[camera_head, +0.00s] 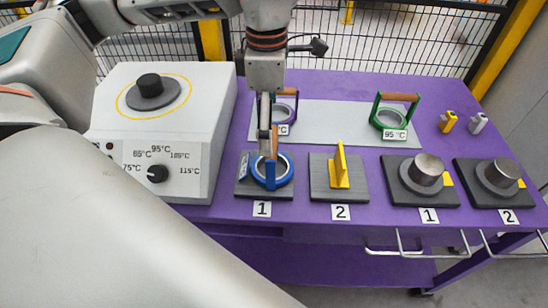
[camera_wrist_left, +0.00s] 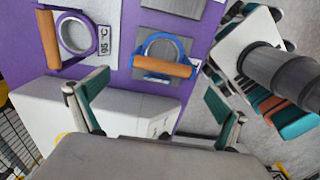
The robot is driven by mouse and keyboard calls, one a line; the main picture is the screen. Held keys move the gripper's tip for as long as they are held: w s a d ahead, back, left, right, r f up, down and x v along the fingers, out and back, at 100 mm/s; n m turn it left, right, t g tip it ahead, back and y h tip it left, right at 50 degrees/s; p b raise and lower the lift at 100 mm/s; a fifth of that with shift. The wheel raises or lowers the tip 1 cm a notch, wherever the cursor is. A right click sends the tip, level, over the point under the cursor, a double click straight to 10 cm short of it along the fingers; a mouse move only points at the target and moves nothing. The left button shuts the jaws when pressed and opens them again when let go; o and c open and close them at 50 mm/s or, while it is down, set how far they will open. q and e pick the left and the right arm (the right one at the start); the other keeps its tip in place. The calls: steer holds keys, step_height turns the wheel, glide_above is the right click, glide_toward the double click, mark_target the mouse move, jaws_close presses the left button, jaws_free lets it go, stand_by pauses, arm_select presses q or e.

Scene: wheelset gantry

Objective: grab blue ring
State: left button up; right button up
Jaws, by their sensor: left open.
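The blue ring (camera_head: 271,184) stands on the left dark plate (camera_head: 248,188), above a label reading 1. Its wooden handle (camera_head: 274,138) points upward. In the left wrist view the blue ring (camera_wrist_left: 147,44) and its handle (camera_wrist_left: 164,67) lie ahead of my fingers. My left gripper (camera_head: 265,138) hangs down over the ring, close to the handle. In the left wrist view my left gripper (camera_wrist_left: 157,88) is open, its fingers wide apart and nothing held between them. Contact with the handle is not seen. My right gripper is not in view.
A white heater box (camera_head: 150,185) stands left of the ring. A yellow piece (camera_head: 340,168) stands on the plate to the right. Metal cylinders (camera_head: 426,168) sit farther right.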

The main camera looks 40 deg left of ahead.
arm_select(q)
steer(key=f, duration=0.5)
steer(key=shift+d+f, duration=0.2)
steer(key=shift+d, duration=0.15)
steer(key=c, duration=1.7)
steer(key=shift+r, duration=0.1)
steer(key=shift+c, duration=1.4)
steer(key=shift+r, duration=0.1)
